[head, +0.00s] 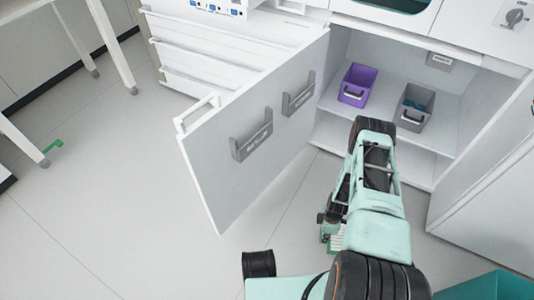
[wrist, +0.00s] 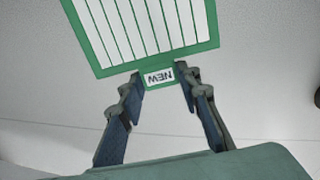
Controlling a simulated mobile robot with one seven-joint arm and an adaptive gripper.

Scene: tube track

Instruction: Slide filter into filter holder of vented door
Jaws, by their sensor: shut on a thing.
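The filter (wrist: 145,30) has a green frame and white pleats. Its tab, with an upside-down "NEW" label, lies between the fingertips of my gripper (wrist: 160,80), which is shut on it. In the head view my arm hides most of the gripper, and a small white-and-green part of the filter (head: 336,240) shows below the arm. The door (head: 215,175) stands open at the left of the cabinet. Two grey holders are on its face, a nearer one (head: 252,150) and a farther one (head: 299,101). Their labels are too small to read. The filter is apart from both.
The open cabinet holds a purple bin (head: 358,84) and a grey bin (head: 413,105) on its shelf (head: 385,100). A teal container (head: 495,287) is at the bottom right. A small green object (head: 53,146) is by a table leg. The floor in front of the door is clear.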

